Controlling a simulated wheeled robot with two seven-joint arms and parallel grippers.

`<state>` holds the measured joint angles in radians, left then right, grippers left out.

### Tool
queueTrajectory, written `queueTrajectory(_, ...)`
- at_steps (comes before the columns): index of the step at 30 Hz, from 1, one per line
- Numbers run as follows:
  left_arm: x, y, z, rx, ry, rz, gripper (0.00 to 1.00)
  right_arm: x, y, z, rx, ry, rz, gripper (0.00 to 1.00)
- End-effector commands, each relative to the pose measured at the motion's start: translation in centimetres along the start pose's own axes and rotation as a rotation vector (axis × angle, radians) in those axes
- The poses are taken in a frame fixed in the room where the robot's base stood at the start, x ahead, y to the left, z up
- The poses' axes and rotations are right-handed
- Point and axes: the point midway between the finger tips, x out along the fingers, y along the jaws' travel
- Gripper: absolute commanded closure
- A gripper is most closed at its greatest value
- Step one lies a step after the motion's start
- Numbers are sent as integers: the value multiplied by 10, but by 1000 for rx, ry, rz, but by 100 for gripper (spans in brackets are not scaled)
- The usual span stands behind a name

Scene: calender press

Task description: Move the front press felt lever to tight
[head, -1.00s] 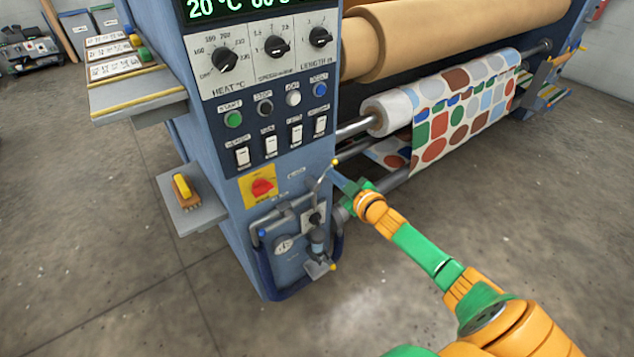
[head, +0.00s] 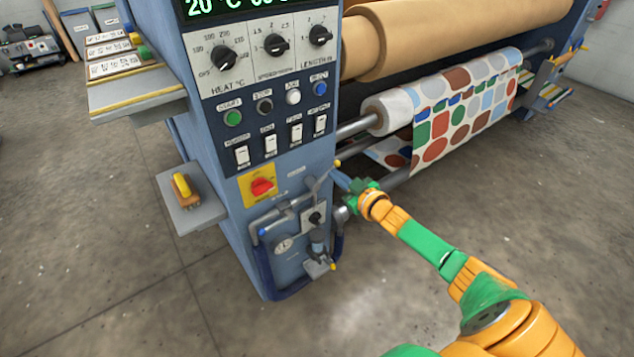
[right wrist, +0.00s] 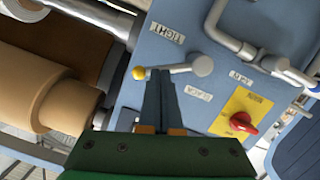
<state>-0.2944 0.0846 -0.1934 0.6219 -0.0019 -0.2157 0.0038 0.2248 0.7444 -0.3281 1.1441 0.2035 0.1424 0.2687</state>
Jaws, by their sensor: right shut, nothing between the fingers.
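The felt lever (right wrist: 180,69) is a short grey arm with a yellow knob (right wrist: 138,73) on a round pivot, on the blue press side. In the right wrist view it points left, between the TIGHT label (right wrist: 167,33) and a second, blurred label (right wrist: 198,93). In the head view its knob (head: 337,163) sits at the panel's right edge. My right gripper (right wrist: 159,74) is shut and empty. Its fingertips are at the lever arm beside the knob; whether they touch cannot be told. It also shows in the head view (head: 337,174). My left gripper is not in view.
A red rotary switch on a yellow plate (head: 257,186) is left of the lever. Grey pipes and a gauge (head: 284,246) are below it. A tan roller (head: 450,40) and a patterned fabric roll (head: 465,110) are to the right. The floor in front is clear.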

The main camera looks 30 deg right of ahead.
Motion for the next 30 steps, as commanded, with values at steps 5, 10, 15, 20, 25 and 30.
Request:
queueTrajectory(5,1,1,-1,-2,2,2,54,0,0,2,24,-1,-5,100)
queueTrajectory(10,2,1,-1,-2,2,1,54,0,0,3,50,0,-10,100)
queueTrajectory(15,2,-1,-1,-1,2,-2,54,1,0,4,65,0,-13,100)
queueTrajectory(20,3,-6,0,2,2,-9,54,1,0,5,64,0,-13,100)
queueTrajectory(25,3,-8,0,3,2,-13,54,1,0,5,64,0,-13,100)
queueTrajectory(30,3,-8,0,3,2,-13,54,1,0,5,64,0,-13,100)
